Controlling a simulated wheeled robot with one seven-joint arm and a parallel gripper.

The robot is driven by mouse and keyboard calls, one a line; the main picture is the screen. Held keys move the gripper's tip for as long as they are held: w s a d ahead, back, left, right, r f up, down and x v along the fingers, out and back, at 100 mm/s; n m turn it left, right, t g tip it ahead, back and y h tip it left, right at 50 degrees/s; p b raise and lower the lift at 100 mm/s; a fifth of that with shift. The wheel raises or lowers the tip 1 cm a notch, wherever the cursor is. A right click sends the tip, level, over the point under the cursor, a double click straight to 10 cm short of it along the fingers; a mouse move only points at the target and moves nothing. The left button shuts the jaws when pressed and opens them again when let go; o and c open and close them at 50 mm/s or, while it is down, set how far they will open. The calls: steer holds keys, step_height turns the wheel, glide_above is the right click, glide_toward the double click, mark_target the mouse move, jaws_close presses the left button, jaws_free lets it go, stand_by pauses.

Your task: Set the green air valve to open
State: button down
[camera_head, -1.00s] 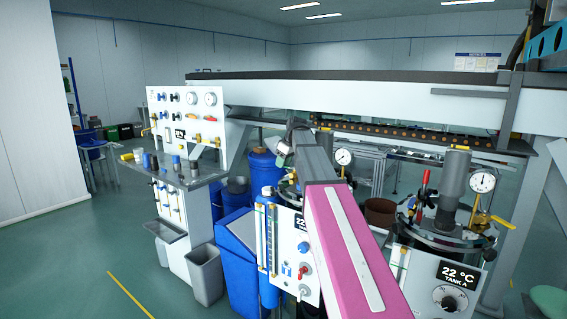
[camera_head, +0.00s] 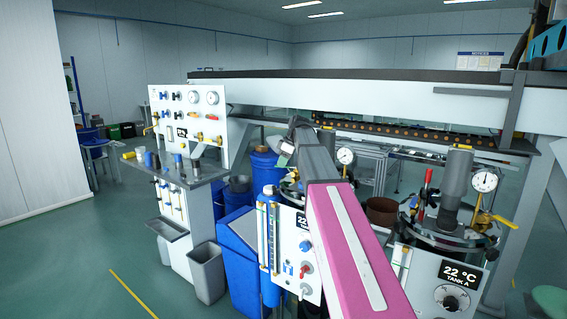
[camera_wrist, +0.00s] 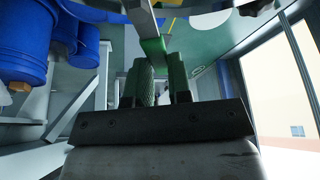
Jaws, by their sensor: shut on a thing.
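In the wrist view, the green air valve's lever (camera_wrist: 153,47) shows as a grey metal bar with a green grip. It comes down from the top of the picture. My gripper (camera_wrist: 162,68) has dark green textured finger pads, shut on the green grip. The lower end of the grip is hidden between the fingers. In the head view, my pink and grey arm hides my fingers, and I cannot make out the green valve there.
A white panel (camera_head: 160,104) with gauges and valves stands at the left behind a grey bench. Tank A (camera_head: 425,275) with a gauge stands at the right. Blue drums (camera_wrist: 25,45) and a grey frame are at the left of the wrist view. Open floor lies at the lower left.

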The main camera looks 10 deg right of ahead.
steer(key=c, duration=1)
jaws_free()
steer(key=shift+c, duration=0.2)
steer(key=shift+r, duration=0.15)
steer(key=shift+r, duration=0.25)
steer(key=r, duration=0.3)
steer(key=shift+s+a+r, duration=0.25)
steer(key=shift+a+r, duration=0.05)
steer(key=shift+r, duration=0.1)
steer(key=s+a+r, duration=0.5)
steer(key=a+r, duration=0.1)
steer(key=a, duration=0.3)
steer(key=shift+s+a+r, duration=0.2)
steer(key=shift+s+r, duration=0.05)
steer(key=shift+s, duration=0.1)
